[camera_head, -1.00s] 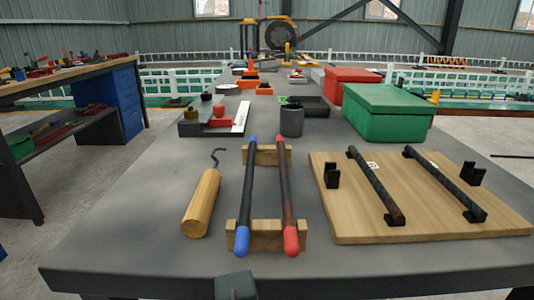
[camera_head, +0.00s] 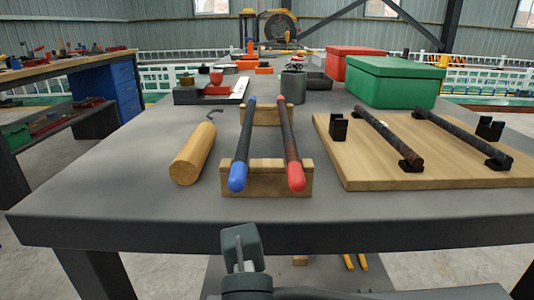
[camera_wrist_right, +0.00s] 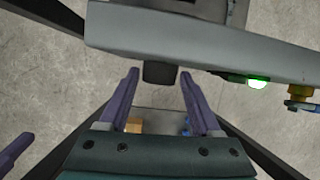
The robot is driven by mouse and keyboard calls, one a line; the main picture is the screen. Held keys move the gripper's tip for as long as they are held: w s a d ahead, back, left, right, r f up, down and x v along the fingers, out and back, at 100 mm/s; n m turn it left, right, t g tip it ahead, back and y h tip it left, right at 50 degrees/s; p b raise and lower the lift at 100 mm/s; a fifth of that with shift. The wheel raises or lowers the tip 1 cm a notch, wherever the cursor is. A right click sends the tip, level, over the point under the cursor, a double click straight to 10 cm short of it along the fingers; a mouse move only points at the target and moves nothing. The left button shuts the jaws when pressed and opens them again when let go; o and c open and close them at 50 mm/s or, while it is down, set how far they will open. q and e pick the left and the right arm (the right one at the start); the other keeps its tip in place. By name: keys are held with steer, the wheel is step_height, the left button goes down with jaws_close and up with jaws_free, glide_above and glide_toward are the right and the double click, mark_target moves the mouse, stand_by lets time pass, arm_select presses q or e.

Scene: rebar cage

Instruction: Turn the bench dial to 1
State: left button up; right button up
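In the right wrist view, a short dark knob (camera_wrist_right: 160,73), which looks like the bench dial, sticks out below the grey bench edge (camera_wrist_right: 220,50). Its face and any numbers are not readable. My right gripper (camera_wrist_right: 159,78) is open. Its two purple fingers stand apart, with the tips at either side of the knob; contact cannot be told. A purple finger-like piece (camera_wrist_right: 15,152) at the left edge may belong to my left gripper. In the head view neither gripper's fingers show, and the dial cannot be made out; a dark teal part, probably of my arm, stands before the bench front.
A green light (camera_wrist_right: 258,82) and a yellow-and-blue fitting (camera_wrist_right: 300,98) sit right of the knob. On the bench (camera_head: 120,205) are a wooden-handled hook (camera_head: 193,153), two bars with blue and red ends (camera_head: 245,148), a wooden board (camera_head: 370,170) and a green box (camera_head: 395,85).

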jaws_close()
stand_by(0.3)
steer(key=shift+d+f+m+t+y+b, duration=0.2)
steer(key=shift+m+y, duration=0.25)
steer(key=shift+y, duration=1.4)
steer(key=shift+d+f+m+t+y, duration=0.15)
steer(key=shift+d+m+y, duration=0.25)
steer(key=shift+y, duration=1.4)
steer(key=shift+d+f+m+t+y+b, duration=0.15)
steer(key=shift+m+y, duration=0.3)
steer(key=shift+y, duration=1.4)
